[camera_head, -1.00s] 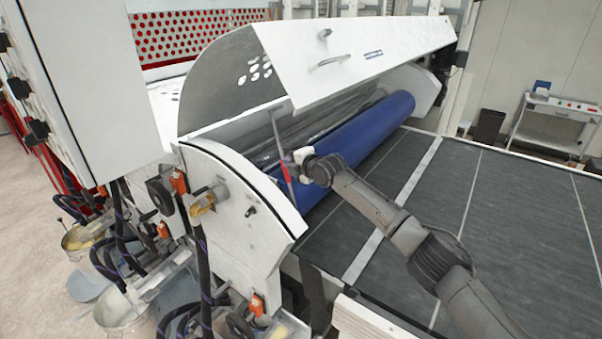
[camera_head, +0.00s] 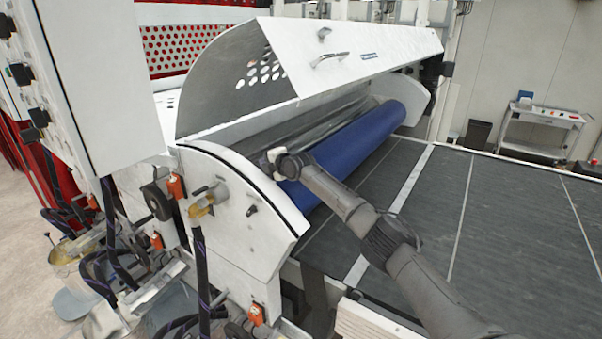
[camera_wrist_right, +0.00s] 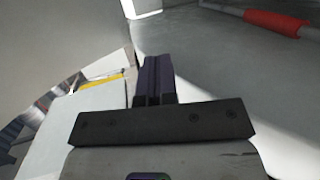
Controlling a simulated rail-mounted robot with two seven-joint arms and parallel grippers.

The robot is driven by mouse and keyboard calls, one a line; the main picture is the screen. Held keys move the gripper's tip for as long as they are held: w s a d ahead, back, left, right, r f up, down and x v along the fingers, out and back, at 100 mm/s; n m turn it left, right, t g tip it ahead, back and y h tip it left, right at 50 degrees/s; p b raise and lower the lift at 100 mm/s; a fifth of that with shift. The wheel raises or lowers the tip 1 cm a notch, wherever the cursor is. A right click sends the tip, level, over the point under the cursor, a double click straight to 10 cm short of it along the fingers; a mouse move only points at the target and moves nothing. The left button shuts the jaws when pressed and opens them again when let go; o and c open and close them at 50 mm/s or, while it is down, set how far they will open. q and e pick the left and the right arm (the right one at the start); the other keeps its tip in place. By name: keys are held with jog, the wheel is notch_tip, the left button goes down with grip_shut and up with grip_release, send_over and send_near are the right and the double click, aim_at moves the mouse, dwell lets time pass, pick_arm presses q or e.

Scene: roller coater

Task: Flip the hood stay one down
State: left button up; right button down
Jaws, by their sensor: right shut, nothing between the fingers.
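The hood stay, a thin grey rod with a red sleeve, shows at the upper right of the right wrist view (camera_wrist_right: 277,23). It lies along or close to a grey surface, apart from my fingers; I cannot tell whether it touches that surface. In the head view I cannot make it out. My right gripper (camera_head: 268,160) is beside the white side panel, at the near end of the blue roller. Its dark fingers (camera_wrist_right: 153,78) are closed together and empty in the wrist view. The white hood (camera_head: 345,62) stands raised above the roller. My left gripper is out of view.
The curved white side panel (camera_head: 235,190) stands close to my right gripper. The blue roller (camera_head: 350,140) runs behind it under the hood. The dark conveyor bed (camera_head: 400,185) is clear apart from my right arm above it. Hoses and buckets crowd the lower left.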

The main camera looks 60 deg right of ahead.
dwell(0.3)
notch_tip(320, 180, up, 14)
jog(key=a+p, duration=0.1)
jog(key=a, duration=0.1)
jog(key=shift+a+f, duration=0.15)
jog(key=shift+a, duration=0.15)
dwell(0.3)
jog(key=shift+w, duration=0.1)
dwell(0.4)
